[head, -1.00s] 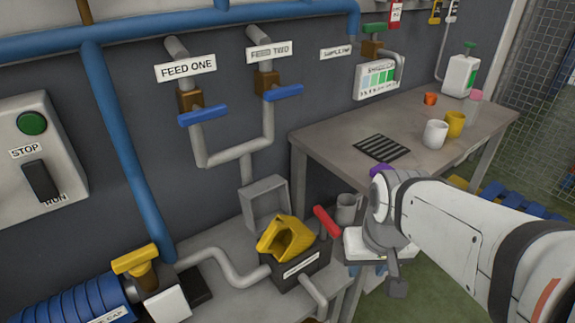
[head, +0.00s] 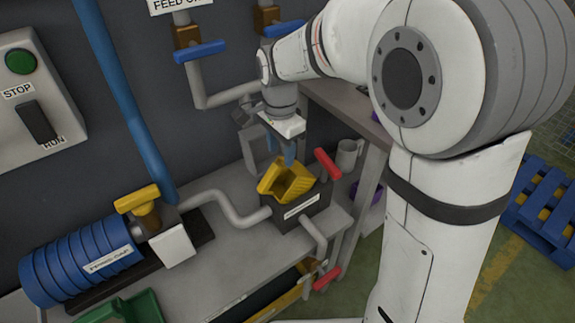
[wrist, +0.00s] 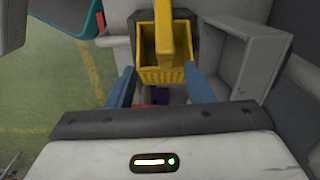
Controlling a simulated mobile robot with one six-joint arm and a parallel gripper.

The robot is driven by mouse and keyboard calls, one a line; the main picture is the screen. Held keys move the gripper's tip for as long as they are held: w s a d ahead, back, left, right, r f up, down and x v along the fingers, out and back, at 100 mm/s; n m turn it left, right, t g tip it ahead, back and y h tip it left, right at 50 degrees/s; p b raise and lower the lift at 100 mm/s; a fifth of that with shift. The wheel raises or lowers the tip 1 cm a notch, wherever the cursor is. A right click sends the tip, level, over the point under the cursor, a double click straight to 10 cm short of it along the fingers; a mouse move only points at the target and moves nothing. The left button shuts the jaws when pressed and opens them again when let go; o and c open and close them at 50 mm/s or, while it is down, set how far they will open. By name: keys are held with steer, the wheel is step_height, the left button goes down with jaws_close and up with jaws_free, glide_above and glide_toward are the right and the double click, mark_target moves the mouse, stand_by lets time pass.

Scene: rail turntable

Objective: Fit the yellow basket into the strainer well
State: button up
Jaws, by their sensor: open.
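The yellow basket (head: 286,183) sits tilted in the top of a dark labelled strainer body (head: 302,206) on the grey bench; most of the well is hidden beneath it. In the wrist view the basket (wrist: 165,72) shows its open inside, slotted wall and a broad yellow handle across it. My gripper (head: 287,154) is just above and behind the basket, pointing down. Its two blue fingers are apart in the wrist view (wrist: 158,88), one near each side of the basket's lower edge. I cannot tell whether they touch it.
Grey pipes join the strainer. An open grey box (wrist: 223,66) is close on the right in the wrist view. A blue ribbed cylinder (head: 80,262) lies at the left.

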mark_target(277, 163)
steer(key=shift+w+a+f, duration=0.2)
steer(key=shift+a+f, duration=0.15)
steer(key=shift+a, duration=0.05)
steer(key=shift+m, duration=0.3)
step_height(277, 163, down, 7)
steer(key=shift+f+b, duration=0.2)
steer(key=shift+b, duration=0.6)
steer(key=shift+c, duration=0.6)
jaws_close()
